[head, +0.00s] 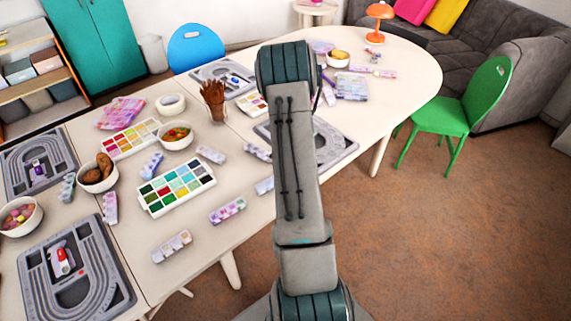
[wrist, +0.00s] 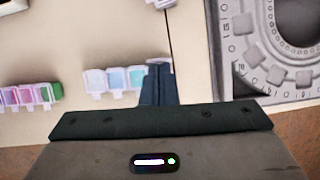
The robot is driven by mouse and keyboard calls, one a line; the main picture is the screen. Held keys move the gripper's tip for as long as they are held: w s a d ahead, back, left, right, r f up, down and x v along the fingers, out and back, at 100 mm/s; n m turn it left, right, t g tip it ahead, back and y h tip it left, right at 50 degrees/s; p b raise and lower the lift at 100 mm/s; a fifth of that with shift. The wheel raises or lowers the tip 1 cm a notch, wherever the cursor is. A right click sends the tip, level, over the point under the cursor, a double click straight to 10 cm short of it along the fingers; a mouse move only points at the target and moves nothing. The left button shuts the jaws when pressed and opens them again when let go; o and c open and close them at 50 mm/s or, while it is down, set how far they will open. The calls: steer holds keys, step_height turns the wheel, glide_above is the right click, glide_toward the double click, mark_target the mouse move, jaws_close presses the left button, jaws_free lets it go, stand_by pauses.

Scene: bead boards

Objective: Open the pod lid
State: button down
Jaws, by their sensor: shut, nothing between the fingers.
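My gripper (wrist: 158,70) shows in the wrist view with its dark fingers shut together and empty. The fingertips are at the right end of a strip of small pods (wrist: 122,82) with pale, blue and teal contents. The fingers cover part of that end, and I cannot tell whether they touch it. A pale lid or pod edge (wrist: 160,61) shows just beyond the tips; whether it is open is unclear. Another pod strip (wrist: 28,96), pink, purple and green, lies to the left. In the head view my arm hides the gripper; a partly covered pod strip (head: 264,186) lies beside the arm.
A grey bead board (wrist: 285,50) lies right of the fingers. The white table (head: 200,266) also holds more pod strips (head: 172,246), a tray of colored compartments (head: 175,187), bowls (head: 175,136) and a wooden hand (head: 213,95). A green chair (head: 450,115) stands at right.

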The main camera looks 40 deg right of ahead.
steer(key=shift+w, duration=1.1)
steer(key=shift+r, duration=0.15)
steer(key=shift+r+p, duration=0.85)
steer(key=shift+p, duration=0.1)
